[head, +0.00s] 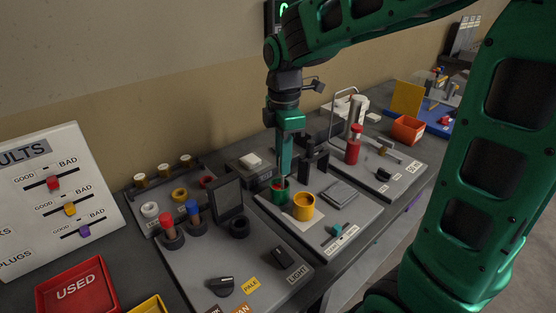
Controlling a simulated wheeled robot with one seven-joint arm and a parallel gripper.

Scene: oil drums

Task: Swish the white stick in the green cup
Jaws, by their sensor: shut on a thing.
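The green cup (280,196) stands on the grey board in the middle of the table, with something red at its mouth. My gripper (285,172) points straight down right over the cup, its tips at or just inside the rim. Its jaws are shut on a thin thing, taken to be the white stick, which the fingers and cup hide. I cannot tell how deep it reaches or whether it touches the cup wall.
A yellow cup (303,209) stands close to the right of the green cup. A dark upright panel (228,198) stands to the left, and dark blocks (314,164) stand behind to the right. A red bottle (353,149) is farther right. The board's front has some free room.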

